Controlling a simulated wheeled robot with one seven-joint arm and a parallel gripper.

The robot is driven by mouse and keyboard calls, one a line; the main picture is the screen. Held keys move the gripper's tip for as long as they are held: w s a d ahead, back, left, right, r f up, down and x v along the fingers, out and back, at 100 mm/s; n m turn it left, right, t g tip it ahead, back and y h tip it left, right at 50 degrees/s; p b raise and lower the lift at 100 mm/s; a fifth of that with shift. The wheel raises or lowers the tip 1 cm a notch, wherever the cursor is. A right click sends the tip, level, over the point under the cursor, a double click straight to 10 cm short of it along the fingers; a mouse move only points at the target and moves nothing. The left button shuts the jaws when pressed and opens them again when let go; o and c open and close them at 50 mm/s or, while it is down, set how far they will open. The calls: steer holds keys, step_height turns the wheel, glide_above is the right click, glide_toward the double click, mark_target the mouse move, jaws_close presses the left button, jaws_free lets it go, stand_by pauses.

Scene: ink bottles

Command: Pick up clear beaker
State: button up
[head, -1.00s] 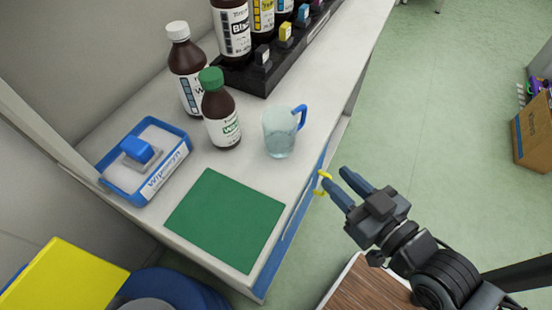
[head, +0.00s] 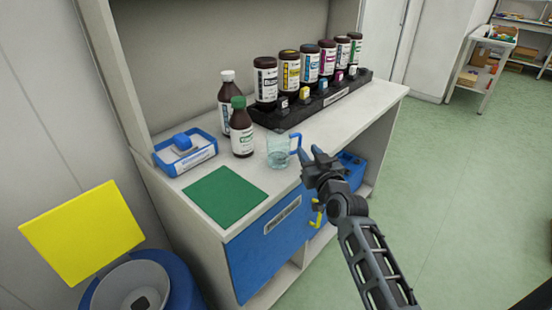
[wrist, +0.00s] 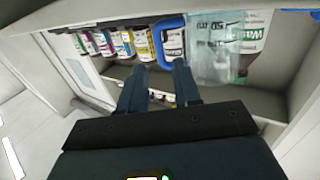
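The clear beaker (head: 279,153) stands upright on the white counter, with its blue handle (head: 296,143) on the right side. It also shows in the wrist view (wrist: 215,55), with volume marks on its wall and the handle on its left. My gripper (head: 311,151) is just right of the handle in the head view. In the wrist view, the fingers of my gripper (wrist: 159,68) are spread apart, with the handle just beyond the tips. The gripper is open and empty. I cannot tell whether a fingertip touches the handle.
A green-capped brown bottle (head: 242,133) stands left of the beaker, with a white-capped bottle (head: 226,98) behind. A black rack (head: 335,96) with several ink bottles stands at the back. A green mat (head: 225,196) and a blue wipes tray (head: 183,153) lie on the counter (head: 352,118).

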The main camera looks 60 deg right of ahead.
mark_target(300, 142)
steer(key=shift+x, duration=3.55)
steer(key=shift+f, duration=0.15)
steer(key=shift+c, duration=0.3)
jaws_close()
